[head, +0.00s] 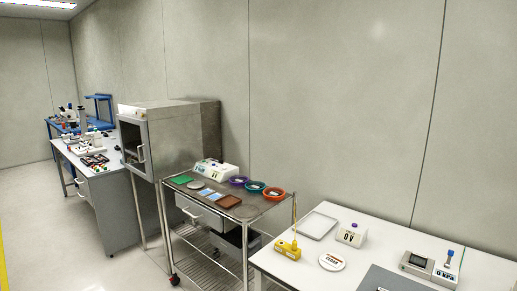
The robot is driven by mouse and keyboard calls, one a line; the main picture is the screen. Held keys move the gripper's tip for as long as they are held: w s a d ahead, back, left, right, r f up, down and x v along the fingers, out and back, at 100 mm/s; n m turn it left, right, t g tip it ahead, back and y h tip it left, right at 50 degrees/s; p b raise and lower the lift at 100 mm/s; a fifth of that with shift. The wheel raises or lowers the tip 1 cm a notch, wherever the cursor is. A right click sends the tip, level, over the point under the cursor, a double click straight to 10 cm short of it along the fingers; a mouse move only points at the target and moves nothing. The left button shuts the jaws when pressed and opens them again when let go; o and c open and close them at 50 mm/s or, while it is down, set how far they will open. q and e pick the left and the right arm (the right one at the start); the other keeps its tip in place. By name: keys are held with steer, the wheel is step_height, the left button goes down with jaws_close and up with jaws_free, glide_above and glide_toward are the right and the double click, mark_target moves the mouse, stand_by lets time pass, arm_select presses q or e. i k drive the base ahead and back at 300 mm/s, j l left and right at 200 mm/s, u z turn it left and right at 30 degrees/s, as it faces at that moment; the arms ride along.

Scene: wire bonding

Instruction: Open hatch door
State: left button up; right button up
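The hatch (185,138) is a grey metal cabinet on legs against the wall, left of the middle in the head view. Its door (134,146) faces left and has a dark window in a light frame. A light handle (141,153) sits on the door. The door looks shut. Neither of my grippers shows in the head view.
A steel cart (227,213) with coloured dishes, a green board and a white device stands right of the hatch. A white table (463,261) with instruments fills the lower right. Benches (112,169) stand left of the hatch. The floor (40,225) at left is clear.

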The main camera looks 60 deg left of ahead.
mark_target(148, 176)
steer(key=u, duration=2.7)
steer(key=i+j+u, duration=0.1)
steer(key=i+u, duration=0.2)
steer(key=i, duration=1.3)
steer(key=i+j+z, duration=0.1)
steer(key=i, duration=0.6)
steer(key=i+j, duration=0.15)
steer(key=i, duration=0.6)
steer(key=l+z, duration=0.05)
